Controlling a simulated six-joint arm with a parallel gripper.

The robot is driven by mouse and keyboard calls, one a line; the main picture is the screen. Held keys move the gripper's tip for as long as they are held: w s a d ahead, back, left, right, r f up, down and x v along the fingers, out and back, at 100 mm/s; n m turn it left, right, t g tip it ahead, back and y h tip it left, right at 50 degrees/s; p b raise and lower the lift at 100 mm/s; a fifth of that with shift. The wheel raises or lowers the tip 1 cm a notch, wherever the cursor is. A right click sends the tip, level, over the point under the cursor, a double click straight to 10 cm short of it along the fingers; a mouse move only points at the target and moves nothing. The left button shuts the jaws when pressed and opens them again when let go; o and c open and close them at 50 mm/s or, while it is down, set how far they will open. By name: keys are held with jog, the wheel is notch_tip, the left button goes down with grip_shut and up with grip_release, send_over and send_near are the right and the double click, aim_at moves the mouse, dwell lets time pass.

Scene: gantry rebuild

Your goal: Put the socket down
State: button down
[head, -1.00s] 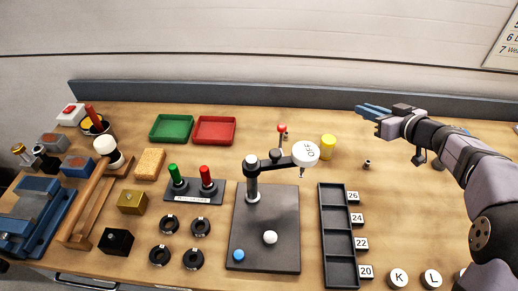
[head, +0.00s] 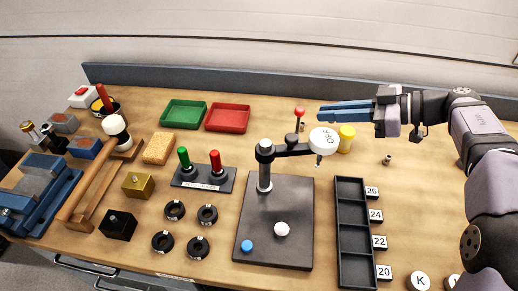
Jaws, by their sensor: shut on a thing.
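My gripper (head: 322,113) is at the upper right in the head view, its blue fingers pointing left above the back of the bench. It is shut on the socket, which the fingers hide almost entirely. A small grey metal cylinder, apparently another socket (head: 388,160), stands on the wood below and right of my gripper. A black tray (head: 354,181) with compartments lies lower down, beside tags reading 26, 24, 22 and 20. Its compartments look empty.
Left of the tray, a dark plate (head: 297,205) carries a post with an arm and a white OFF disc (head: 324,139). A yellow cylinder (head: 346,139) and a red-knobbed lever (head: 299,112) stand near my gripper.

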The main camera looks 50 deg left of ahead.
send_near(259, 139)
jog(key=s+a+r+p, duration=0.1)
jog(key=s+a+p, duration=0.1)
jog(key=s+a, duration=0.1)
jog(key=s+a+r+p, duration=0.1)
jog(key=s+a, duration=0.1)
jog(key=shift+s+a+r+p, duration=0.1)
jog(key=shift+s+r+p, duration=0.15)
jog(key=shift+r+p, duration=0.1)
dwell(0.3)
jog(key=shift+s+a, duration=0.35)
jog(key=shift+a, duration=0.2)
jog(key=shift+f+p, duration=0.5)
jog(key=shift+f, duration=1.25)
jog(key=shift+f, duration=0.15)
jog(key=c, duration=1.8)
grip_release()
jog(key=shift+o, duration=0.2)
